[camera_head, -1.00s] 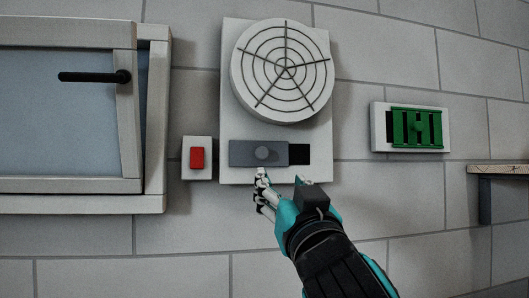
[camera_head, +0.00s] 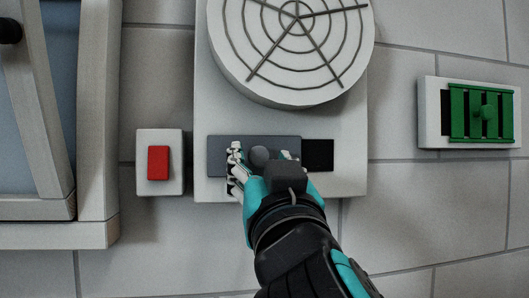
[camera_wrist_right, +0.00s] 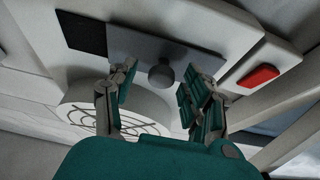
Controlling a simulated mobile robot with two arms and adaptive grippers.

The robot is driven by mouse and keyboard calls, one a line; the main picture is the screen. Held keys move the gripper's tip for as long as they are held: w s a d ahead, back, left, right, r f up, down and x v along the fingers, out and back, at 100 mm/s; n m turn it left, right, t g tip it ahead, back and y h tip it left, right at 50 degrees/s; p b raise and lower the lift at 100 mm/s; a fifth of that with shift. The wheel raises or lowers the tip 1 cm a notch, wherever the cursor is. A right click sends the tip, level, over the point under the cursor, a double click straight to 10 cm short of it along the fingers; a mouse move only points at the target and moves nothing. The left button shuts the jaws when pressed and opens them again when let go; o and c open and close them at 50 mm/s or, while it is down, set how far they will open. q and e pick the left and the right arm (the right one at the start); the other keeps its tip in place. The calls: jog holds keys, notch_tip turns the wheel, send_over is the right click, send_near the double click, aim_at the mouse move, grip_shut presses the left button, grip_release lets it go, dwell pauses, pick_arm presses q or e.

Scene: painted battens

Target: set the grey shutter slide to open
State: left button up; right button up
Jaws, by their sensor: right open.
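The grey shutter slide (camera_head: 222,152) is a flat plate with a round knob (camera_head: 260,156), set in a white panel under a round fan grille. It sits to the left of its slot, and a dark opening (camera_head: 318,155) shows at its right. My right gripper (camera_head: 262,156) is open, with its fingers on either side of the knob. In the right wrist view the knob (camera_wrist_right: 161,75) stands between the spread fingers, with gaps on both sides; contact does not show. My left gripper is not in view.
A red switch (camera_head: 158,163) on a white box is close at the left. A window frame (camera_head: 95,130) stands further left. The round fan grille (camera_head: 295,40) bulges out above the slide. A green slatted vent (camera_head: 465,112) is at the right. The wall below is bare.

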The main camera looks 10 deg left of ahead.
jog(key=shift+w+a+r, duration=0.1)
jog(key=shift+r, duration=0.1)
jog(key=shift+s, duration=0.2)
grip_shut()
